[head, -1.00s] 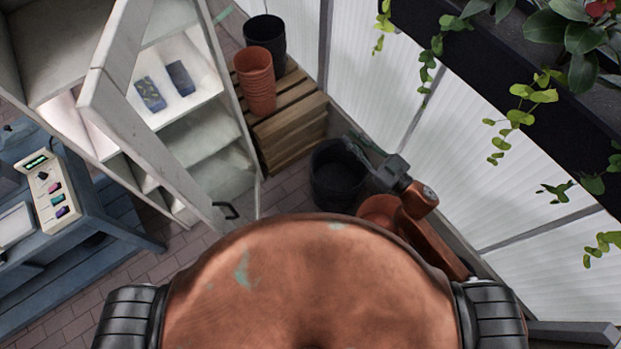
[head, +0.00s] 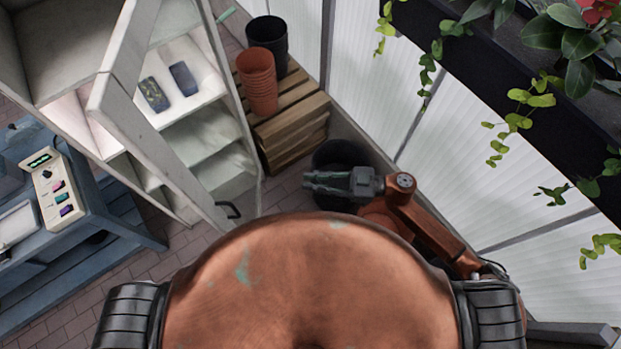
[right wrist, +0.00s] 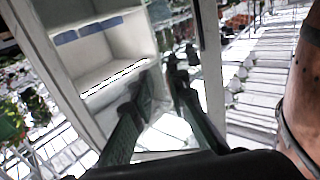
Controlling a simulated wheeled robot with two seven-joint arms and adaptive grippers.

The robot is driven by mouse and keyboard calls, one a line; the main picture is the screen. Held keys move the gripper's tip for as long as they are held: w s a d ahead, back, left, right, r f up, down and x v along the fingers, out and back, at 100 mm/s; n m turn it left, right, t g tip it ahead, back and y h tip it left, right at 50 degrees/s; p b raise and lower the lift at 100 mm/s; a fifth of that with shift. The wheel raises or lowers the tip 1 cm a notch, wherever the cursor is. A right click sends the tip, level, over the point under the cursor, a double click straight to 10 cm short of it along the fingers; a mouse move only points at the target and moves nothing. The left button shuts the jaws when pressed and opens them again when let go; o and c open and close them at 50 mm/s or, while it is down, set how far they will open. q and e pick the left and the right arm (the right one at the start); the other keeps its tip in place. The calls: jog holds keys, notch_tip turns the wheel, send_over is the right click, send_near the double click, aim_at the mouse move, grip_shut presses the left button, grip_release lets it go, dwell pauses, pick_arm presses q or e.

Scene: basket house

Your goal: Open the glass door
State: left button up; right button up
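A white cabinet (head: 62,45) stands at the left in the head view. Its glass door has a pale frame (head: 150,150) and a small black handle (head: 229,210) near the lower corner. Shelves show behind the glass; I cannot tell whether the door is slightly ajar. My right gripper (head: 308,181) is to the right of the handle, clear of it, with its fingers pointing left. In the right wrist view its two fingers (right wrist: 155,118) are apart with nothing clearly held between them. My left gripper is out of view.
A wooden crate (head: 292,140) bears an orange pot stack (head: 257,82) and a black pot (head: 268,37). A dark bucket (head: 338,155) stands behind my right gripper. A blue bench (head: 95,215) is at the left. A planter (head: 500,65) hangs at upper right.

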jog(key=shift+a, duration=0.45)
jog(key=shift+c, duration=0.3)
grip_shut()
jog(key=shift+c, duration=1.4)
grip_release()
jog(key=o, duration=0.3)
jog(key=shift+o, duration=0.2)
jog(key=d, duration=1.2)
jog(key=shift+s, duration=0.45)
jog(key=shift+c, duration=0.3)
